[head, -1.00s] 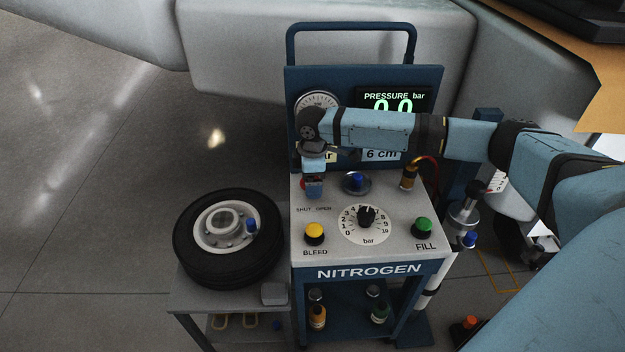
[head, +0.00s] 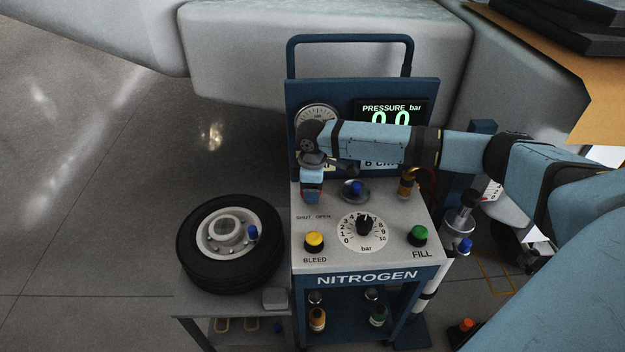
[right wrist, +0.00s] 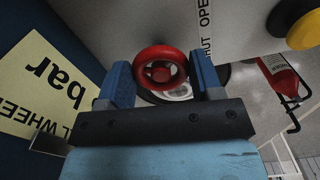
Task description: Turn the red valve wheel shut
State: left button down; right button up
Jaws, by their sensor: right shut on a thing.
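The red valve wheel (right wrist: 160,71) is on the grey top panel of the nitrogen cart, beside the SHUT and OPEN lettering. In the right wrist view it sits between the two blue fingers of my right gripper (right wrist: 163,80), which is shut on it. In the head view my right gripper (head: 312,197) points down at the panel's back left corner and hides most of the wheel. My left gripper is not in view.
The cart (head: 368,277) carries a yellow BLEED knob (head: 314,241), a green FILL knob (head: 419,236), a black dial (head: 365,225) and a blue knob (head: 356,188). The pressure display (head: 392,112) is partly hidden by my arm. A tyre (head: 230,241) lies at the left.

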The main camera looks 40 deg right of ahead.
jog(key=m+p, duration=0.1)
jog(key=p, duration=0.1)
jog(key=r+m+p, duration=0.1)
jog(key=p, duration=0.2)
jog(key=shift+s+a+m+p, duration=0.1)
jog(key=shift+m+p, duration=0.2)
jog(key=shift+p, duration=0.05)
jog(key=shift+m+p, duration=0.4)
jog(key=shift+p, duration=0.4)
jog(key=m+p, duration=0.3)
jog(key=p, duration=0.1)
jog(key=m+p, duration=0.3)
jog(key=p, duration=0.2)
jog(key=m+p, duration=0.4)
jog(key=shift+a+f+p, duration=0.2)
jog(key=shift+f+p, duration=0.05)
jog(key=shift+p, duration=0.1)
jog(key=shift+f+m+p, duration=0.1)
jog(key=shift+m+p, duration=0.8)
pick_arm(q)
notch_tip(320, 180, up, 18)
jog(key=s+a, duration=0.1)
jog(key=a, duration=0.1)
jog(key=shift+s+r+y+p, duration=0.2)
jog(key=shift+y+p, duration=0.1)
jog(key=shift+p, duration=0.1)
pick_arm(e)
jog(key=shift+m, duration=0.6)
jog(key=shift+f, duration=0.1)
